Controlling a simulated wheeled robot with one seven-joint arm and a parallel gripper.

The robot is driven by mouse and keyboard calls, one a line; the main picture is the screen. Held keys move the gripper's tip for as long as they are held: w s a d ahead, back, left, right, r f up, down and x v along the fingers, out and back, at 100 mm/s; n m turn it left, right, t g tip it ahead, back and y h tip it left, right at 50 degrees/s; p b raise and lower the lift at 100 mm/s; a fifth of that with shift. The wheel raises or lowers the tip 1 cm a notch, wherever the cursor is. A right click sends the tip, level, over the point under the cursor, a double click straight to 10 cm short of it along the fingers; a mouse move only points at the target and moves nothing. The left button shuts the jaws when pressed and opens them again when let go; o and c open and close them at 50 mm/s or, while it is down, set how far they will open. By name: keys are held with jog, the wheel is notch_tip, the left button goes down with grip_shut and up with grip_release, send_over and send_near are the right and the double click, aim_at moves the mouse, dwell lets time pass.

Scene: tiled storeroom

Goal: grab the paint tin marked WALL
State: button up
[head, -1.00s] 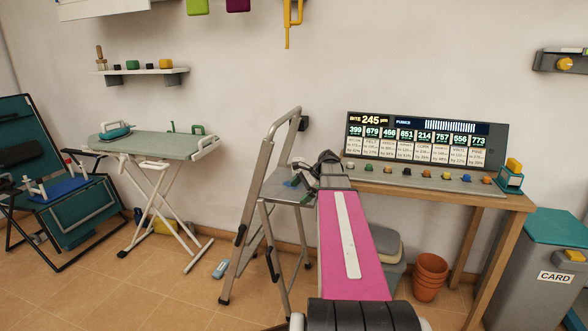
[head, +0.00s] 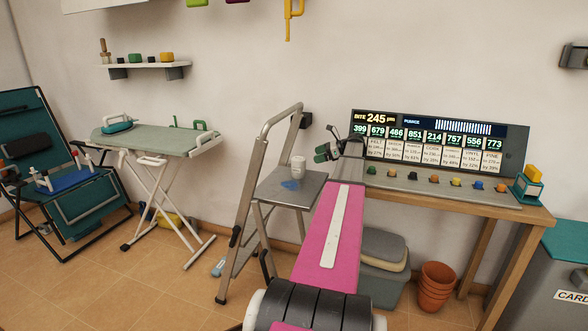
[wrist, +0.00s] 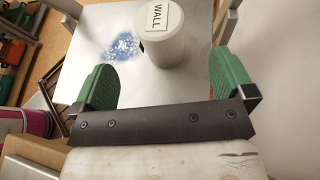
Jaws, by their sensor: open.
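The paint tin (head: 298,166) is a pale cylinder standing upright on the flat top of the stepladder (head: 314,187). In the wrist view the tin (wrist: 166,42) has a white lid reading WALL. My gripper (head: 324,154) is just right of the tin in the head view, apart from it. In the wrist view the green fingers of my gripper (wrist: 163,72) are spread wide and empty.
A blue speckled patch (wrist: 122,46) marks the ladder top beside the tin. The ladder's tall rail (head: 252,180) rises to the left. A workbench (head: 450,200) with a display board (head: 437,143) stands right. Grey boxes (head: 378,285) and terracotta pots (head: 436,285) sit below.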

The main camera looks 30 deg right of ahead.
aim_at(299, 160)
jog(key=x, duration=0.9)
jog(key=shift+w+a+f, duration=0.2)
jog(key=shift+a, duration=0.15)
jog(key=c, duration=1.2)
jog(key=shift+c, duration=0.3)
jog(key=shift+r, duration=0.2)
